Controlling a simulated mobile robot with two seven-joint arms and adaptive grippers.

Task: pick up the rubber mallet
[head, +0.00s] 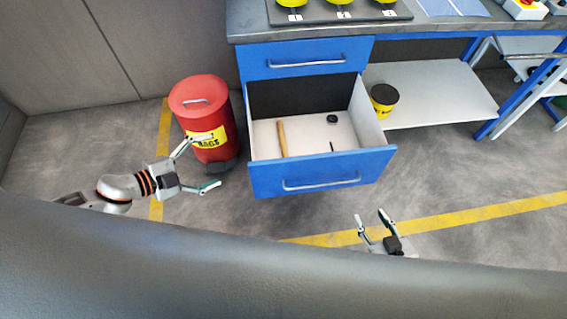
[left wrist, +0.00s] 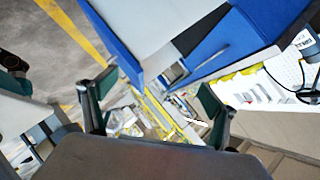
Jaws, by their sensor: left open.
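A tan wooden handle (head: 282,138) lies in the open blue drawer (head: 312,175), near its left side. It looks like the mallet's handle; I cannot make out a mallet head on it. A small round black thing (head: 332,118) and a thin dark thing (head: 332,146) lie to its right, apart from it. My left gripper (head: 198,165) is open and empty, left of the drawer and in front of the red bin. In the left wrist view my left gripper (left wrist: 153,98) shows its two fingers wide apart. My right gripper (head: 370,214) is open and empty, in front of the drawer.
A red bin (head: 196,108) with a yellow label stands left of the drawer. A yellow and black tub (head: 383,98) stands on the white shelf (head: 445,95) to the right. The workbench top (head: 245,20) is above.

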